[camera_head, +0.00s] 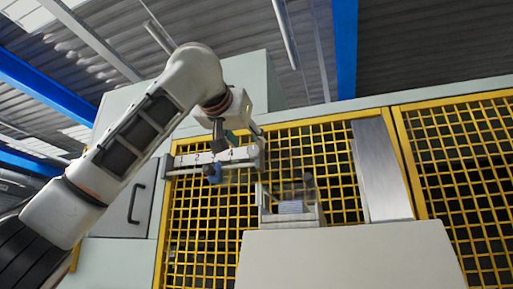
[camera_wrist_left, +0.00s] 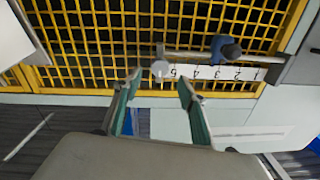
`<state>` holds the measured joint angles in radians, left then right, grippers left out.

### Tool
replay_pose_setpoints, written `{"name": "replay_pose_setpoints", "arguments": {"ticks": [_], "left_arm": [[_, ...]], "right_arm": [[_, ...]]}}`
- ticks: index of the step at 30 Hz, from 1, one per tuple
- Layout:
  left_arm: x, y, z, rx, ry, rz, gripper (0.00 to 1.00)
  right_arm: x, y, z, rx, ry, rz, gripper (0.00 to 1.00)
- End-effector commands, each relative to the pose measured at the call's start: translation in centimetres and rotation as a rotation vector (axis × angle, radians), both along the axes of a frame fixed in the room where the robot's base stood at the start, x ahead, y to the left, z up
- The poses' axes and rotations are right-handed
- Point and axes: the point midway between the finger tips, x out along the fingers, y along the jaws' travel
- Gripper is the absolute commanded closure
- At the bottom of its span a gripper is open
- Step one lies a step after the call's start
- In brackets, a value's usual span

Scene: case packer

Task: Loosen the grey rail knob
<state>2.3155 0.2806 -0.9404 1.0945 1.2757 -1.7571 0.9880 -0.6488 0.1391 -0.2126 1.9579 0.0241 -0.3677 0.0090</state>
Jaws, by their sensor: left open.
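The grey rail knob (camera_wrist_left: 160,68) is a small pale, many-sided knob on the rail, near the 5 mark of the white number scale (camera_wrist_left: 215,73) in the left wrist view. My left gripper (camera_wrist_left: 158,82) is open, its two green-lined fingers pointing toward the grey knob, which appears between the tips. I cannot tell how much gap is left in depth. A blue knob (camera_wrist_left: 226,49) sits on the same rail, to the right in this view. In the head view my left gripper (camera_head: 228,140) is at the rail, above the blue knob (camera_head: 212,172). The grey knob is not clear there. My right gripper is not in view.
A yellow mesh guard (camera_head: 340,150) stands behind the rail. A pale machine housing (camera_head: 345,260) is at the lower right, with a small grey fixture (camera_head: 291,207) above it. A sloping metal plate (camera_head: 382,170) stands farther right. A cabinet door with a black handle (camera_head: 135,200) is at left.

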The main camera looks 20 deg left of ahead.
Motion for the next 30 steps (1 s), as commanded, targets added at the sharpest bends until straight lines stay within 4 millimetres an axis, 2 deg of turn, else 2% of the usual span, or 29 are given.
{"name": "replay_pose_setpoints", "arguments": {"ticks": [4, 10, 15, 22, 23, 27, 30], "left_arm": [[2.5, 0.1, 0.3, 0.0, 0.003, 0.002, 0.59], [5.1, 0.1, 0.2, -0.001, 0.002, 0.002, 0.59], [5.9, 0.1, 0.1, 0.0, 0.001, 0.001, 0.59], [6.0, 0.1, 0.0, 0.0, 0.0, 0.001, 0.59], [6.0, 0.1, 0.0, 0.0, 0.0, 0.001, 0.61], [6.0, 0.1, 0.0, 0.0, 0.0, 0.001, 0.97], [6.0, 0.1, 0.0, 0.0, 0.0, 0.001, 0.97]], "right_arm": [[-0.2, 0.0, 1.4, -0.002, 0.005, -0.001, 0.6], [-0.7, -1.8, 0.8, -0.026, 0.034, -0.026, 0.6], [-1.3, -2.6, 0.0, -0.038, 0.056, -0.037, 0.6], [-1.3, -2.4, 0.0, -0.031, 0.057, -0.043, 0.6], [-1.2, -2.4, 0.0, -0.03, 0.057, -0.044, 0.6], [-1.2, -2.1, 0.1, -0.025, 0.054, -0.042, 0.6], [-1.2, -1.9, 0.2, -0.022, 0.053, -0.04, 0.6]]}}
